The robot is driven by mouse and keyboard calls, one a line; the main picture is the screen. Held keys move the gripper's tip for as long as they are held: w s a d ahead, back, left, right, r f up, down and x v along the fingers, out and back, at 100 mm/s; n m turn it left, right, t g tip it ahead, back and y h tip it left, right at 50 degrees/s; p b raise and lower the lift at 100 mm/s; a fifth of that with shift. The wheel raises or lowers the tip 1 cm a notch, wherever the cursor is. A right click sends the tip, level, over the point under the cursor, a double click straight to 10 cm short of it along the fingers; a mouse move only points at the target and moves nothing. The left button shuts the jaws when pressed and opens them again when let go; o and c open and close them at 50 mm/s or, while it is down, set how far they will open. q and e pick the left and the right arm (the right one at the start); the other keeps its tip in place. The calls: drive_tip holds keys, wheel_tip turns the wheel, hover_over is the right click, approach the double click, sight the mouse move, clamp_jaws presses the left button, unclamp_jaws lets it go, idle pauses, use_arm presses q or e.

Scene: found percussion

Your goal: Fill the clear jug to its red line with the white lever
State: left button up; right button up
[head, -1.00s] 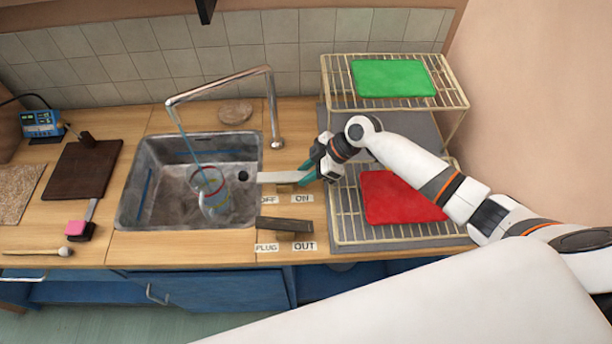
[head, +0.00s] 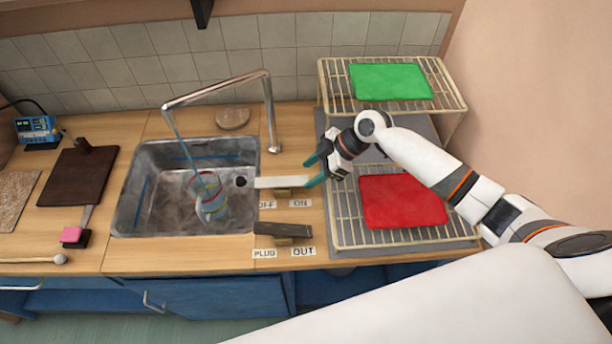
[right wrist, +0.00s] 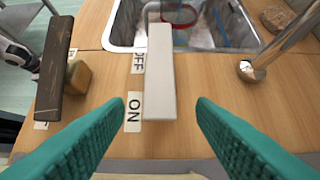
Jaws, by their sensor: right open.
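The clear jug (head: 212,207) stands in the sink, with a red line (head: 206,184) near its top. A thin blue stream (head: 183,146) runs from the spout into it. Its water level is hard to make out. The white lever (head: 281,182) lies toward the sink beside the OFF and ON labels; it also shows in the right wrist view (right wrist: 160,75). My right gripper (head: 311,173) is open at the lever's near end. In the right wrist view its teal fingers (right wrist: 160,108) stand apart on either side of that end, not touching it. My left gripper is out of view.
A dark lever (head: 283,229) by the PLUG and OUT labels sits in front of the white one. A wire rack (head: 345,235) with red and green mats stands at the right.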

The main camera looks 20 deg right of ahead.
drive_tip(key=b+v, duration=0.1)
drive_tip(key=v, duration=0.7)
drive_tip(key=shift+d+r+b, duration=0.25)
drive_tip(key=shift+d+b, duration=0.05)
drive_tip(key=shift+s, duration=0.1)
idle(4.2)
